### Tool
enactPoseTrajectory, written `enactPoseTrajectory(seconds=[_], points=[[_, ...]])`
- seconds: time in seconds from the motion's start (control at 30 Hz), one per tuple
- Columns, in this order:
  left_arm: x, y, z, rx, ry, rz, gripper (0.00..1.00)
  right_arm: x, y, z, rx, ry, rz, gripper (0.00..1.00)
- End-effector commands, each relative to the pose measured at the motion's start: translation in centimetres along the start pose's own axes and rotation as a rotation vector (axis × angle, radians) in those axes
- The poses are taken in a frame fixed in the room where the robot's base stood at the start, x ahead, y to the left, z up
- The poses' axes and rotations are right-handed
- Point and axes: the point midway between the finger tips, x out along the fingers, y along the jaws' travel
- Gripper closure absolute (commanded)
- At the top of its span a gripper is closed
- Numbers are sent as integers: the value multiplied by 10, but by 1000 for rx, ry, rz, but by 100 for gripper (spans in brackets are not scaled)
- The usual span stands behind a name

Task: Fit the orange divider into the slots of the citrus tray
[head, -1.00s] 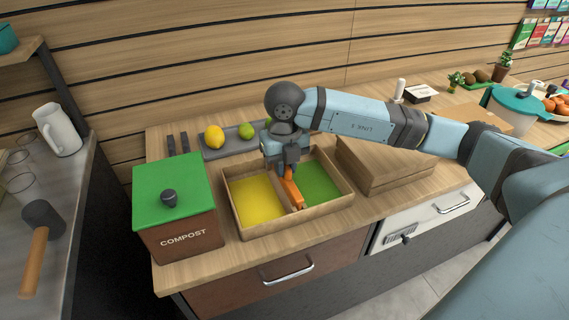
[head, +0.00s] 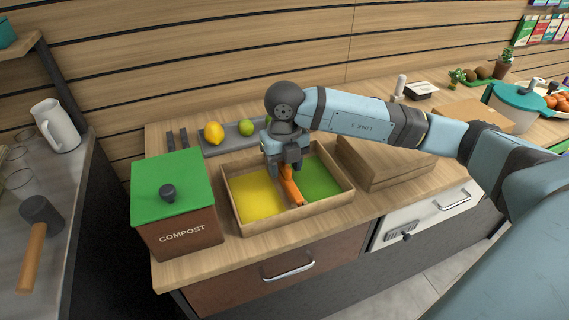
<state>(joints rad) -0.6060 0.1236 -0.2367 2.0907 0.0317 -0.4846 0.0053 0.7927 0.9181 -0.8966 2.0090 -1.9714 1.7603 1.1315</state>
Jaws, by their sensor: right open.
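The citrus tray (head: 244,228) is a shallow wooden box on the counter, with a yellow floor on its left half and a green floor on its right half. The orange divider (head: 291,188) stands between the two halves, running from the back toward the front wall. Whether its ends sit fully in the slots cannot be told. My right gripper (head: 287,171) is over the divider's back part, pointing down, with its jaws open around or just above it; the gripper hides that end. My left gripper is not in view.
A green-lidded compost bin (head: 188,238) stands left of the tray. Behind it, a grey tray (head: 221,151) holds a lemon (head: 213,133) and a lime (head: 246,128). A narrow counter strip is free in front.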

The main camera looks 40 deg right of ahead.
Motion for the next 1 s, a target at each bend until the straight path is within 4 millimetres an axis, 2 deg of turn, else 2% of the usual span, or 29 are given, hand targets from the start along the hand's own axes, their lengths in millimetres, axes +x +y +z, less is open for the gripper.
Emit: enactPoseTrajectory(seconds=[0.07,0.1,0.4,0.6,0.8,1.0], points=[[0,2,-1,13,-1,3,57,0,0,0,0,0,0,54],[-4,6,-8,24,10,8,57,0,0,0,0,0,0,54],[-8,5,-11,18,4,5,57,-78,0,1,0,-5,2,54],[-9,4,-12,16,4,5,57,-118,0,0,-1,-3,1,54],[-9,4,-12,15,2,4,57,-136,0,0,0,-1,1,54],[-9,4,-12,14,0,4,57,-138,0,0,0,0,0,54]])
